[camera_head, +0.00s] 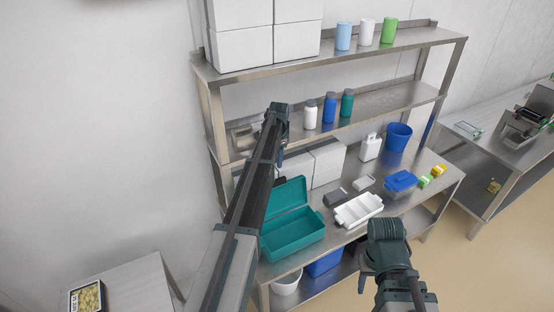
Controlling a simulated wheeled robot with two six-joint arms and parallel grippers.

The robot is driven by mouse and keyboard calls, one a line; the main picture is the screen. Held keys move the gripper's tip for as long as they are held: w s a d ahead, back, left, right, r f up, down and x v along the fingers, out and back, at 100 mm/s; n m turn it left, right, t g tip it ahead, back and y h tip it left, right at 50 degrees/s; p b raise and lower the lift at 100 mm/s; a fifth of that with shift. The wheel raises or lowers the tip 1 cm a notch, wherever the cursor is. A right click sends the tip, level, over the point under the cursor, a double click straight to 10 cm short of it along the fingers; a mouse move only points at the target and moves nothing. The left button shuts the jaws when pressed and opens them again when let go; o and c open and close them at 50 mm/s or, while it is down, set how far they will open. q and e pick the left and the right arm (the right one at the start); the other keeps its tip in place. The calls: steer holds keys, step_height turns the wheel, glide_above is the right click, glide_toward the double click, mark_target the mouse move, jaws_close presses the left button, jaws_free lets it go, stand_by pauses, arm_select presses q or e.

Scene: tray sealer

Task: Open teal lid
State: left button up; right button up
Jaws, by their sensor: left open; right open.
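A teal box (293,237) stands on the front left of the steel bench. Its teal lid (288,194) is raised along the back edge, with its inside face towards me, and the box interior is visible and looks empty. My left arm crosses in front of the box's left side. My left gripper (279,181) is small and dark, open, close to the lid's upper left corner; I cannot tell whether it touches. My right gripper (366,282) is open in front of the bench, to the right of the box and apart from it, mostly hidden by its wrist.
Right of the box are a white divided tray (358,210), a blue-lidded container (400,182) and a blue bucket (397,137). White boxes (327,162) stand behind the lid. A shelf with bottles (329,108) hangs above. A white bowl (287,283) and blue bin (325,263) sit below.

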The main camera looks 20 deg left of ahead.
step_height(320, 180, up, 5)
steer(key=p, duration=0.4)
steer(key=shift+f, duration=0.2)
stand_by(0.3)
step_height(320, 180, up, 7)
steer(key=p, duration=0.7)
steer(key=shift+r, duration=0.2)
